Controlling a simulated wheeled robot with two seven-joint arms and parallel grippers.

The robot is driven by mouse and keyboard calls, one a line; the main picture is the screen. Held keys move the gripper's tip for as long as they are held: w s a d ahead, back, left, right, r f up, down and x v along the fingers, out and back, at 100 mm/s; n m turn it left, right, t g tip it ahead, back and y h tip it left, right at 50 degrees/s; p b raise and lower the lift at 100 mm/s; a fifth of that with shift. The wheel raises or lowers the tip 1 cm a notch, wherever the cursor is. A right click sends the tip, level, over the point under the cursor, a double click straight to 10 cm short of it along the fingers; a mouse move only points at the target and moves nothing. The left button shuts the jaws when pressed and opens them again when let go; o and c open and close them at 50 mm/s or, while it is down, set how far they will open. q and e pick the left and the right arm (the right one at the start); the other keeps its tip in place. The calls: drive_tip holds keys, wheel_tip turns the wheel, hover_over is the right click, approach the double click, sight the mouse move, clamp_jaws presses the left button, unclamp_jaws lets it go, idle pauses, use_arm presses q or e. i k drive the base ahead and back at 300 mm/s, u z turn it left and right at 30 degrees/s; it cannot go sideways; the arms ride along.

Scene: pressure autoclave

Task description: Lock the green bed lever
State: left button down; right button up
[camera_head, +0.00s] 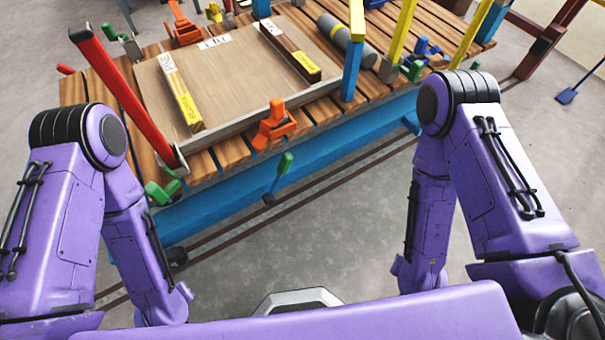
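A green-tipped lever (284,163) stands at the front of the bed, against its blue side rail (340,143). Its green handle points up and tilts slightly right, and its dark lower end is near the rail's bottom edge. Another green piece (162,192) sits at the bed's near left corner, at the foot of the red post. I cannot tell from this view whether the lever is locked. My two purple arms hang down on either side of the lever, apart from the bed. Both of my grippers are out of view.
The slatted wooden bed (202,164) carries a wooden panel (235,75) and a grey cylinder (345,38). A red post (125,95), blue post (353,55) and orange clamp (274,122) stand along its near side. A dark floor rail (300,190) runs below. The grey floor in front is clear.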

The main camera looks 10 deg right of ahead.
sight(285, 164)
drive_tip(key=z, duration=2.4)
drive_tip(key=i, duration=2.35)
drive_tip(key=u, duration=3.35)
